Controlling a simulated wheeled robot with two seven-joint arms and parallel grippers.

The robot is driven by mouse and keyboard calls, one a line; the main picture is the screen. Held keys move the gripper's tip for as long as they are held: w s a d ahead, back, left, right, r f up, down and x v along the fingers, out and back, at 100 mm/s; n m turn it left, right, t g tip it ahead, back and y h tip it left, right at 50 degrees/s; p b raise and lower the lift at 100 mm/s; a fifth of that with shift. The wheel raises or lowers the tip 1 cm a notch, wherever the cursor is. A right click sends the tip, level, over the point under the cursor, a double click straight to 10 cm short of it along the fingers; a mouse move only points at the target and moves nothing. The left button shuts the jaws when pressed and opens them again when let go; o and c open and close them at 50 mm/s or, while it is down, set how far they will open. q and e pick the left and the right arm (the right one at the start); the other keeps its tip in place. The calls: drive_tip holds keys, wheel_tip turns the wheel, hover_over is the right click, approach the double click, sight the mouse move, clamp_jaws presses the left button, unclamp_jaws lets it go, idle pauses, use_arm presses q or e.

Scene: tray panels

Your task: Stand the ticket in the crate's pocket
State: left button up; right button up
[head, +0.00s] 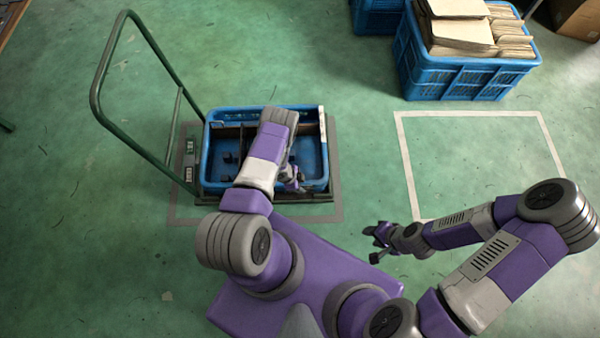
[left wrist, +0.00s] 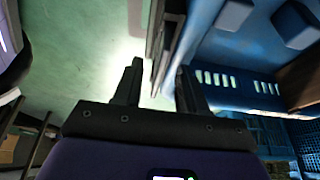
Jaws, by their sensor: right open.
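The blue crate (head: 207,150) sits on a low trolley in the head view. A pale narrow strip (head: 322,122) shows along its right wall; it may be the ticket, but I cannot tell whether it stands in a pocket. My left gripper (head: 298,183) is low at the crate's near right part, partly hidden by its arm. In the left wrist view its fingers (left wrist: 160,78) are apart with a bright gap between them, and the crate's slotted wall (left wrist: 235,84) is to their right. My right gripper (head: 376,245) is open and empty, right of the crate, over the floor.
The trolley's green handle (head: 97,85) rises at the left of the crate. Dark dividers and small dark items lie in the crate. Another blue crate (head: 450,88) with cardboard stands at the back right. A white-outlined floor area (head: 480,160) is clear.

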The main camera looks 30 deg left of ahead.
use_arm(q)
drive_tip(key=p+v, duration=0.3)
drive_tip(key=v, duration=0.4)
drive_tip(key=shift+s+r, duration=0.1)
drive_tip(key=shift+r, duration=0.2)
idle(0.4)
drive_tip(key=s+d+r+n+p, duration=0.2)
drive_tip(key=s+d+r+n, duration=0.1)
drive_tip(key=r, duration=0.5)
drive_tip(key=s+d+r+n+g+p, duration=0.1)
drive_tip(key=s+d+r+n+p, duration=0.1)
drive_tip(key=d+r+n, duration=0.4)
drive_tip(key=s+d+r+n+p, duration=0.2)
drive_tip(key=s+d+r+n, duration=0.2)
drive_tip(key=r, duration=0.8)
drive_tip(key=d+n, duration=0.1)
drive_tip(key=d, duration=0.1)
drive_tip(key=shift+d+g, duration=0.3)
drive_tip(key=shift+g, duration=0.1)
drive_tip(key=shift+s, duration=0.1)
